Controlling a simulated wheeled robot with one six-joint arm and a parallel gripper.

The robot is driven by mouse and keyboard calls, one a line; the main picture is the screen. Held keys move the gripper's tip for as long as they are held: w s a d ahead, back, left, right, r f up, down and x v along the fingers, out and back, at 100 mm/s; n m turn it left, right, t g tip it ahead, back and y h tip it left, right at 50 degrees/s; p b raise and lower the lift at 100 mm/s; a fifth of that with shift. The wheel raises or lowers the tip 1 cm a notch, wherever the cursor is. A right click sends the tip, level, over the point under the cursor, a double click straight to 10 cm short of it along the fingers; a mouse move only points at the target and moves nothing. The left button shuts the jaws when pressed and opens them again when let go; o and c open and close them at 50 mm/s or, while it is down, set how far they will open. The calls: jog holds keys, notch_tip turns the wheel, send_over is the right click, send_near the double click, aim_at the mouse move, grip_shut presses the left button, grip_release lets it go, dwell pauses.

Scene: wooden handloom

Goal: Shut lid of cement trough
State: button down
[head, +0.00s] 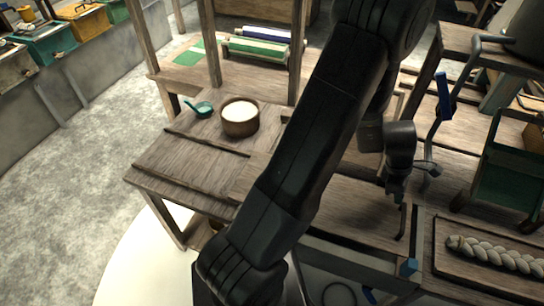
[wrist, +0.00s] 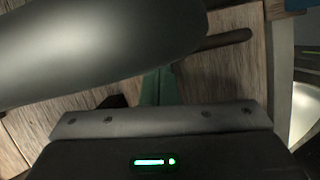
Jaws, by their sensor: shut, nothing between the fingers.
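A grey, cement-like trough bench (head: 85,75) runs along the far upper left in the head view. Teal, orange (head: 82,20) and green box-like parts stand along its top. I cannot tell which part is the trough's lid or whether it is open. My gripper (head: 397,197) is far from the bench, over the wooden loom at the right. It points down with its greenish fingers shut and empty. In the wrist view the fingers (wrist: 158,88) are partly hidden behind a large grey rounded shape. The bench does not show clearly in the wrist view.
A dark rod (head: 404,220) stands close to my gripper above the loom's wooden top (head: 350,203). A brown bowl (head: 240,124) and teal scoop (head: 200,108) rest on the loom's left. A braided rope (head: 495,254) lies at right. Speckled floor (head: 110,125) before the bench is clear.

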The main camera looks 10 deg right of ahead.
jog(key=w+a, duration=0.6)
jog(key=a, duration=0.2)
jog(key=w+a, duration=0.5)
jog(key=a, duration=0.4)
jog(key=w+a, duration=0.6)
jog(key=a, duration=0.3)
jog(key=shift+w, duration=0.35)
jog(key=r+b, duration=0.1)
jog(key=b, duration=0.3)
send_over(264, 158)
jog(key=shift+n+h, duration=0.3)
jog(key=shift+n, duration=0.1)
jog(key=w+a+r+n+b, duration=0.1)
jog(key=w+a+r, duration=0.15)
jog(key=a, duration=0.45)
jog(key=w+a+r+b, duration=0.2)
jog(key=w+a, duration=0.2)
jog(key=a, duration=0.2)
jog(key=p+x, duration=0.1)
jog(key=x, duration=0.8)
jog(key=shift+s+f, duration=0.1)
jog(key=s+d, duration=0.1)
jog(key=d+p, duration=0.1)
jog(key=shift+s+d+f, duration=0.2)
jog(key=shift+s+d, duration=0.2)
jog(key=shift+s+d+f, duration=0.1)
jog(key=shift+s+d, duration=0.15)
jog(key=shift+d, duration=0.1)
